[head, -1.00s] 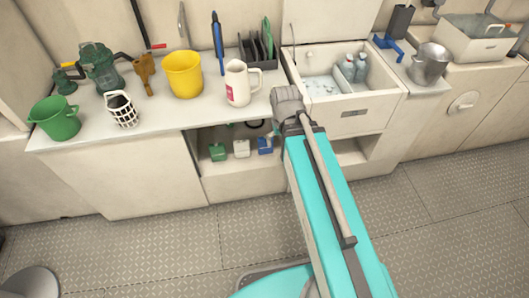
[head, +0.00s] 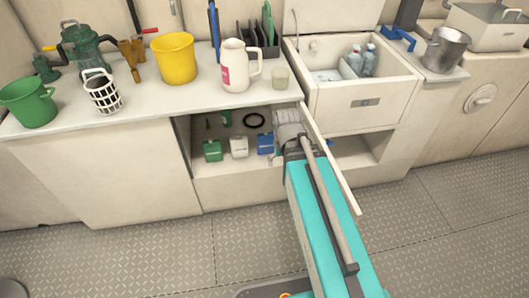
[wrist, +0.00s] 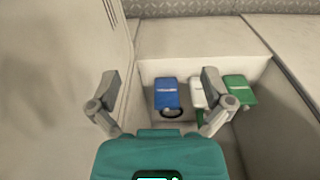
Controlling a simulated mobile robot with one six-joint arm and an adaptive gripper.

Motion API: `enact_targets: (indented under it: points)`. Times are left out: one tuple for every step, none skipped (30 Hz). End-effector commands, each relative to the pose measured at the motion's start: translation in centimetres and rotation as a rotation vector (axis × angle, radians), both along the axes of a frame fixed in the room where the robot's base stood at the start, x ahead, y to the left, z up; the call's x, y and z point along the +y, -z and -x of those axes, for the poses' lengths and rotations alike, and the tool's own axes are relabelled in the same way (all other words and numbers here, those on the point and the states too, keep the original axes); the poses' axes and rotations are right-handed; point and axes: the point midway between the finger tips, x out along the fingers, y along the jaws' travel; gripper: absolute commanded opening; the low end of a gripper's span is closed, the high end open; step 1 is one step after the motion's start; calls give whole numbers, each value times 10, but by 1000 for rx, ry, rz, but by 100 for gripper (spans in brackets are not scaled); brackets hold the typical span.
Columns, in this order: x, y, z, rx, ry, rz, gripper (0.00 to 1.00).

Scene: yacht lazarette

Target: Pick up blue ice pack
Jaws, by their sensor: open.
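The blue ice pack (head: 265,144) stands in the open cabinet below the counter, at the right end of a short row. In the wrist view, the blue ice pack (wrist: 166,93) shows ahead, between my two fingers in the picture. My gripper (wrist: 160,78) is open and empty, with its fingers spread wide and short of the pack. In the head view, my wrist is at the cabinet's right side, close beside the blue pack, and my fingers are hidden there.
A white pack (head: 239,146) and a green pack (head: 212,150) stand beside the blue one. A black ring (head: 254,120) lies behind them. An open door panel (head: 335,170) stands close on my arm's right. Pale cabinet walls (wrist: 250,115) border the opening.

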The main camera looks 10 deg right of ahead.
Motion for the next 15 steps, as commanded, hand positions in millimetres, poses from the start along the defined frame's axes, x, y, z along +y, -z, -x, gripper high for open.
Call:
enact_targets:
  points:
    - [0,19,-1,-1,2,2,100]
    - [0,24,-2,-2,4,4,100]
    - [0,32,-3,-3,7,6,100]
    - [0,37,-3,-4,9,8,100]
    - [0,42,-4,-5,11,9,100]
    - [0,49,-5,-7,15,12,100]
    - [0,54,-6,-8,17,15,100]
    - [0,60,-7,-9,21,19,100]
    - [0,67,-8,-11,25,23,100]
    - [0,72,-9,-13,30,28,100]
    - [0,77,-10,-14,35,30,100]
    - [0,84,-12,-17,41,36,100]
    - [0,89,-13,-19,46,41,100]
    - [0,95,-15,-21,53,47,100]
    - [0,101,-17,-24,63,56,100]
